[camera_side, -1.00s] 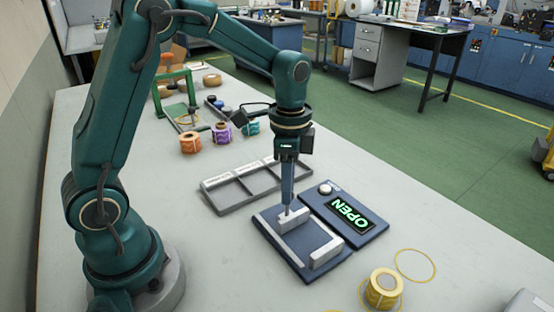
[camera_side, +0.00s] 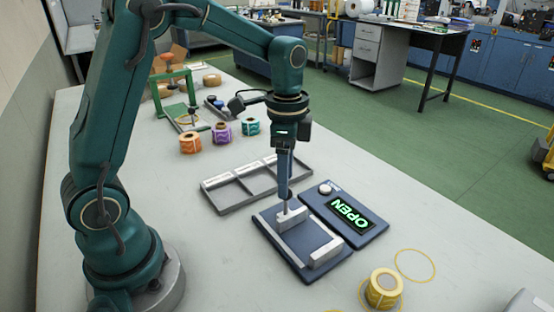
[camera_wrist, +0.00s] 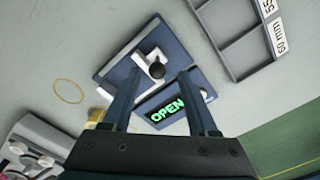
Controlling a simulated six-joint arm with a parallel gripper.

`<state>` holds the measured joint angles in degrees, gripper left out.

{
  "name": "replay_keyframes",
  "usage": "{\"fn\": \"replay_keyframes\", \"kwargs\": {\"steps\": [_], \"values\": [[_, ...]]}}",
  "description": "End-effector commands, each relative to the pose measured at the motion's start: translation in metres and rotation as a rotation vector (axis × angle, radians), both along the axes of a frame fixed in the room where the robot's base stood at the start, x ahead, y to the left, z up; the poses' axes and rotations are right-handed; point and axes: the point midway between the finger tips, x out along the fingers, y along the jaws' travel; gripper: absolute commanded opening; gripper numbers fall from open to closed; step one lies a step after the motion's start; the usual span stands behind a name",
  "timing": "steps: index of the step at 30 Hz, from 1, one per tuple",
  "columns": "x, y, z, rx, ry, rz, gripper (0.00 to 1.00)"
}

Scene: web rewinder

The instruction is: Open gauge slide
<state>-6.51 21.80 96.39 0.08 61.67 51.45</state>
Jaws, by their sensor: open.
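The gauge (camera_side: 307,262) is a dark blue plate with pale blocks and a rail, lying on the table. Its slide block (camera_side: 291,218) carries an upright post, which shows in the wrist view as a dark round knob (camera_wrist: 156,70). A pale end block (camera_side: 326,254) sits at the near side of the plate. The display panel (camera_side: 376,229) beside it reads OPEN in green. My gripper (camera_side: 285,198) is upright over the slide's post. In the wrist view its fingers (camera_wrist: 157,82) are spread, one on each side of the knob in the picture, with gaps visible.
A grey compartment tray (camera_side: 232,207) lies just behind the gauge. A yellow tape roll (camera_side: 384,289) and a thin yellow ring (camera_side: 415,265) are at the front right. Purple (camera_side: 222,133), orange and teal rolls stand farther back. The table left of the gauge is clear.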

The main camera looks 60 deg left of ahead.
Motion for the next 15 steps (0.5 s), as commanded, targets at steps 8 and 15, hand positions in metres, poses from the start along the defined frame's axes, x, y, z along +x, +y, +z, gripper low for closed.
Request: {"fn": "replay_keyframes", "kwargs": {"steps": [8, 15], "values": [[0.000, 0.001, 0.031, 0.001, -0.003, 0.000, 0.59], [0.000, 0.001, 0.033, 0.001, -0.001, 0.000, 0.59]]}}
